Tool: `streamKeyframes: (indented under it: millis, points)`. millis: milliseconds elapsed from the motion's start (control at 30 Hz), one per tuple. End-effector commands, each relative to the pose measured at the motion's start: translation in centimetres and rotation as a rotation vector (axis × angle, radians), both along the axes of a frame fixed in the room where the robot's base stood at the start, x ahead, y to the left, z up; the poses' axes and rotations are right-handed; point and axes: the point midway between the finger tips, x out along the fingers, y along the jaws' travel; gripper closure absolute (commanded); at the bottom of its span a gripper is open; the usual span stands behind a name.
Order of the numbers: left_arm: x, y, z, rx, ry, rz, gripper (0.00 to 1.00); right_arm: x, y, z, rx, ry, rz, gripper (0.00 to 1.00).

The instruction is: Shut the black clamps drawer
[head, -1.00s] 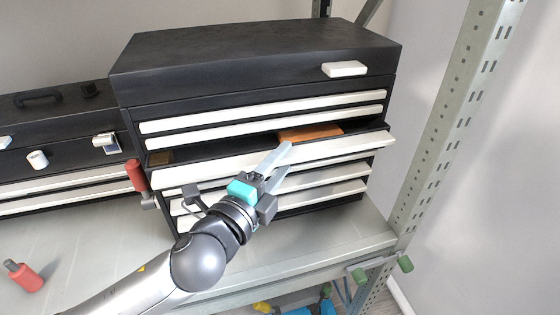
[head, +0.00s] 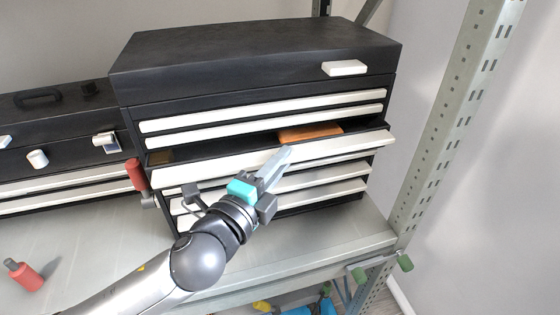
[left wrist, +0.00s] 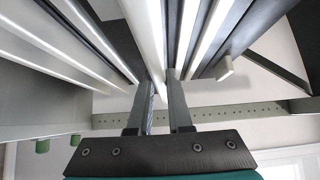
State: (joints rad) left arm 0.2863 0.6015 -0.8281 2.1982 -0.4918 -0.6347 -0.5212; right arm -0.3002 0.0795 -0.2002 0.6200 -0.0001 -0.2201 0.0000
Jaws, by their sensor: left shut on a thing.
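The black tool chest (head: 250,50) stands on a grey metal shelf. One of its middle drawers (head: 340,147) is pulled part way out, its long white front edge standing ahead of the other fronts. An orange-brown block (head: 310,132) lies inside it, and a smaller brown thing (head: 160,157) is at its left end. No drawer label is readable. My left gripper (head: 285,154) is at the middle of this drawer's front, its fingers shut on the white front edge. The left wrist view shows the fingers (left wrist: 161,88) on either side of a white strip. My right gripper is not in view.
The chest's other drawers look shut. A second, lower black case (head: 60,125) stands at the left. A red-handled tool (head: 135,175) hangs near the chest's left corner, and another red piece (head: 25,276) lies on the shelf. A perforated rack post (head: 455,120) rises at the right.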

Motion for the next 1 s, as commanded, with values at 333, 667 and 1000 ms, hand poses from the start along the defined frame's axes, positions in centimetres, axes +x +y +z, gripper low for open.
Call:
streamKeyframes:
  millis: [333, 667, 1000]
  points:
    - [0.0, 0.0, -0.1, 0.001, 0.002, 0.001, 1.00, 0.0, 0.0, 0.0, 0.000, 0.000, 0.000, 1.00]
    - [0.0, 0.0, -0.1, 0.001, 0.002, 0.001, 1.00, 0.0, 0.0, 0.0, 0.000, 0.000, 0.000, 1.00]
    - [2.3, 0.7, 0.0, 0.005, 0.000, 0.002, 1.00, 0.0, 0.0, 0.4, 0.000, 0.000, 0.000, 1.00]
